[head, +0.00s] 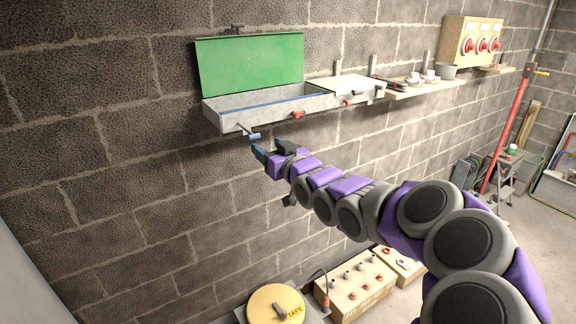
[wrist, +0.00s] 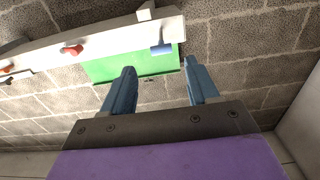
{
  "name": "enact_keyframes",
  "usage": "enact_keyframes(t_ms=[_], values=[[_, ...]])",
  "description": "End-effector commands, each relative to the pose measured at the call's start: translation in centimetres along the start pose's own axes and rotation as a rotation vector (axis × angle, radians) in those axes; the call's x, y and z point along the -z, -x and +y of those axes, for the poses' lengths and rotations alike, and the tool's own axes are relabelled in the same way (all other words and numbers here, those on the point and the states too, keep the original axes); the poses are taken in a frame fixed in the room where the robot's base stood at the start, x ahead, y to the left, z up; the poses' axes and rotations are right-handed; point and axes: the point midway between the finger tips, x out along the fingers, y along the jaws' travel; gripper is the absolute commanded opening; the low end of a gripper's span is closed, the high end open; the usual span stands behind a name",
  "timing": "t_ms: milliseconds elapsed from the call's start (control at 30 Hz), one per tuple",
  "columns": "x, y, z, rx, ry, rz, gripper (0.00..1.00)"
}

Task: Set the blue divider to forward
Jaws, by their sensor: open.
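An open grey metal tray (head: 225,117) with a raised green lid (head: 250,65) is fixed to the wall. A long blue strip (head: 265,103), which looks like the divider, runs lengthwise inside it; its exact setting is hard to tell. A blue handle (head: 254,135) on a short pale stem sticks out from the tray's front near its left end. It also shows in the wrist view (wrist: 161,49), just beyond the fingertips. My gripper (head: 269,149) is open and empty, slightly below and right of the blue handle, apart from it. Its two blue-grey fingers (wrist: 159,66) are spread in the wrist view.
Red handles (head: 297,114) (head: 348,102) stick out along the front to the right. A closed pale lid (head: 355,84) and a shelf (head: 430,88) with small parts follow. The wall below the tray is clear.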

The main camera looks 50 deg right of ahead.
Motion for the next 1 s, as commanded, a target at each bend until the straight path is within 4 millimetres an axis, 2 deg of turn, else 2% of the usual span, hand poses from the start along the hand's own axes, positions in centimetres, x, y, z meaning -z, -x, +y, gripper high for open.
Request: enact_keyframes(t_ms=[200, 400, 700, 1000], values=[[-0.1, 3.9, 0.3, -0.004, -0.004, 0.003, 0.60], [-0.1, 6.5, 0.2, -0.002, -0.005, 0.001, 0.60], [-0.1, 8.3, 0.3, -0.002, -0.002, -0.001, 0.60], [-0.1, 8.5, 0.2, -0.001, -0.001, -0.002, 0.60]])
